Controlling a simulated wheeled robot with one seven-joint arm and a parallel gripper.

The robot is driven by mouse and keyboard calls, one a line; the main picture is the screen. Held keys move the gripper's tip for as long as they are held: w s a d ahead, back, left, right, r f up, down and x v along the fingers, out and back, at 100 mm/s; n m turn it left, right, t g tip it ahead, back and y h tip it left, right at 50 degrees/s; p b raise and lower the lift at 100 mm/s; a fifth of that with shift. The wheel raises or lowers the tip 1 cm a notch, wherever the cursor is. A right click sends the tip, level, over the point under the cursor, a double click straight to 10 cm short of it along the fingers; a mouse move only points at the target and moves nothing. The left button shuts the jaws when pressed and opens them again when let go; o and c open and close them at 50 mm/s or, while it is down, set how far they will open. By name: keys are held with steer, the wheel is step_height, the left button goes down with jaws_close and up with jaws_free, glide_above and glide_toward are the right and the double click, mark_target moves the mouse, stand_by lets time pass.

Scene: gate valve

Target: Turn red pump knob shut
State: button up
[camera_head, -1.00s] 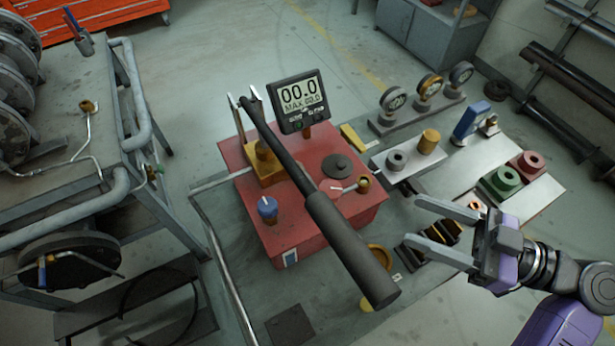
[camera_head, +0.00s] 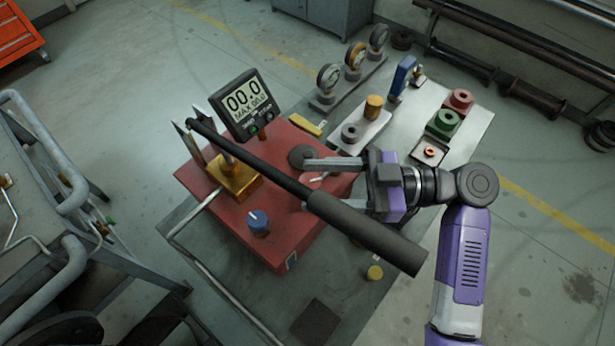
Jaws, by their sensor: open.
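The red pump box (camera_head: 215,212) stands on the bench with its long black lever (camera_head: 270,168) slanting across it. A red knob with a white pointer (camera_head: 314,180) sits on its top, right of the middle, partly hidden by my gripper and the lever. My gripper (camera_head: 306,183) is open, reaching in from the right. Its far finger lies along the back side of the knob. Its near finger is mostly hidden behind the lever's thick grip (camera_head: 368,233). I cannot tell whether either finger touches the knob.
A blue knob (camera_head: 258,223) is on the box's front part, a dark round cap (camera_head: 302,157) behind the red knob. A display (camera_head: 241,104) reads 00.0. Gauges (camera_head: 354,60) and coloured fittings (camera_head: 442,122) stand behind. The lever grip passes close in front of my gripper.

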steer(key=shift+a, duration=1)
steer(key=shift+c, duration=0.2)
jaws_close()
